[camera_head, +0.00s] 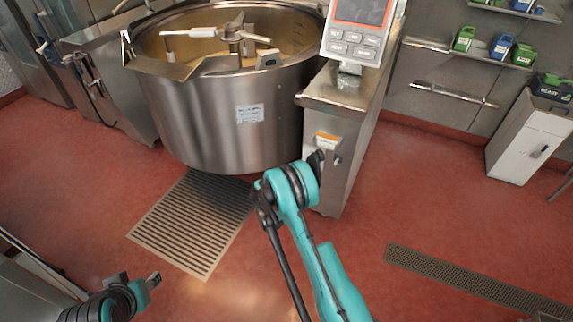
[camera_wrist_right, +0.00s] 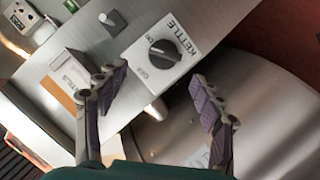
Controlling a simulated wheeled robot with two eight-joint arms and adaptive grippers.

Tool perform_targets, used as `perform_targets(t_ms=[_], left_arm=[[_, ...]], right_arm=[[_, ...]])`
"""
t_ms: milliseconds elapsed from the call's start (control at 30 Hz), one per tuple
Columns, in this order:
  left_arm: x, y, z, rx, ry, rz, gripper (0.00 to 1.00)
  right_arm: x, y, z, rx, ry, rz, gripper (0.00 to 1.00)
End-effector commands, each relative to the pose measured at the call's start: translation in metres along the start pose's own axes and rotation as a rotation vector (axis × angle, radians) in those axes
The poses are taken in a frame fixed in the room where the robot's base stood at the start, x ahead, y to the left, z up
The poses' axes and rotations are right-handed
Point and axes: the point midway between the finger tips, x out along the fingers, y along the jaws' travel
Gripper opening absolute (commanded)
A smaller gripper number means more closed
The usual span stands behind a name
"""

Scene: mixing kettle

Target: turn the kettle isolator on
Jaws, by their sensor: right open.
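The kettle isolator (camera_wrist_right: 153,66) is a pale plate marked KETTLE with a black rotary knob (camera_wrist_right: 164,53) on the steel column. I cannot tell for certain which mark the knob points to. My right gripper (camera_wrist_right: 157,83) is open and empty, its two fingers apart just short of the plate, with the knob beyond the gap between them. In the head view my right gripper (camera_head: 316,161) is at the column's front face and hides most of the isolator. My left gripper (camera_head: 152,279) is low at the left, far from the column; its jaw state is unclear.
The steel mixing kettle (camera_head: 205,115) stands left of the column (camera_head: 347,145), which carries a keypad panel (camera_head: 352,38). In the wrist view a small toggle (camera_wrist_right: 112,19) and an orange-edged label (camera_wrist_right: 62,95) are near the isolator. Red floor is open right of the column.

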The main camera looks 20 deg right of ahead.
Motion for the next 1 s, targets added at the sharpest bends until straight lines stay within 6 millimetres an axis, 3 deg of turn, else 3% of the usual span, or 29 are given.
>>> perform_targets(t_ms=[133, 600, 1000], left_arm=[[0.001, 0.000, 0.001, 0.000, 0.000, 0.000, 0.40], [0.020, 0.000, 0.015, 0.000, 0.000, 0.000, 0.40], [0.021, 0.000, 0.015, 0.000, 0.000, 0.000, 0.40]], right_arm=[[0.012, 0.000, 0.013, 0.095, 0.004, 0.035, 0.67], [0.078, 0.001, 0.015, 0.103, 0.005, 0.035, 0.67], [0.087, 0.002, 0.012, 0.102, 0.006, 0.033, 0.67]])
